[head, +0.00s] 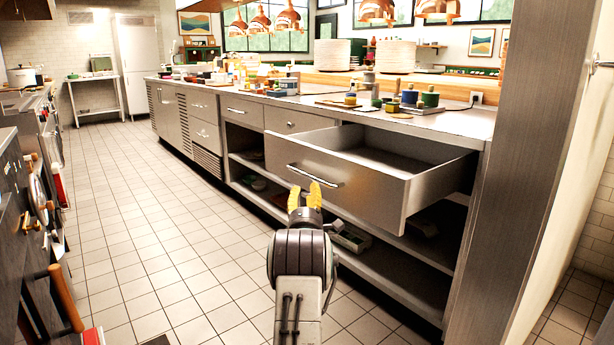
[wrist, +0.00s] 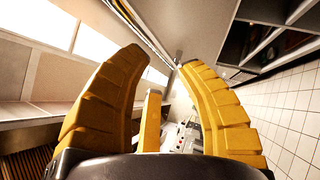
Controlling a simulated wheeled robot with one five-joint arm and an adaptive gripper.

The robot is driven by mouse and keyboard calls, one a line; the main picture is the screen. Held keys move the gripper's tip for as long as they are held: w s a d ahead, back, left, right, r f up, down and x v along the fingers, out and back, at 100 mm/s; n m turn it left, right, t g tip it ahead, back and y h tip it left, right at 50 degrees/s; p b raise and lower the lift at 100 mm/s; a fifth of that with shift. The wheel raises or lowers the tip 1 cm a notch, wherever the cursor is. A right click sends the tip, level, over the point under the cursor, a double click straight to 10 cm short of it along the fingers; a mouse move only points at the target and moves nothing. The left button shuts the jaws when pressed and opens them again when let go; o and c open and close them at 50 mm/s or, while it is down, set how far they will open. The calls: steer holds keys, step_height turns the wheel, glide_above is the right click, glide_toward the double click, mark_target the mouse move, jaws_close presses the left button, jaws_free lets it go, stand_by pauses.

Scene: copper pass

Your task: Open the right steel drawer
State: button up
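The right steel drawer (head: 345,178) is pulled far out from under the counter in the head view. Its empty-looking inside shows from above, and its front carries a bar handle (head: 315,177). My gripper (head: 305,190), with yellow fingers, is just below and in front of this handle in the picture. Whether it touches the handle is not clear.
The counter (head: 445,118) above holds jars, boards and plate stacks (head: 395,56). Open shelves (head: 390,270) lie below the drawer. A grey post (head: 520,170) stands close on the right. A cooking range (head: 30,200) lines the left. The tiled floor (head: 150,220) between is clear.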

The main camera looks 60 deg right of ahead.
mark_target(307, 176)
steer(key=shift+n, duration=0.8)
steer(key=shift+b+x, duration=0.6)
steer(key=shift+x, duration=3.05)
steer(key=shift+r, duration=0.15)
steer(key=shift+c, duration=0.2)
jaws_close()
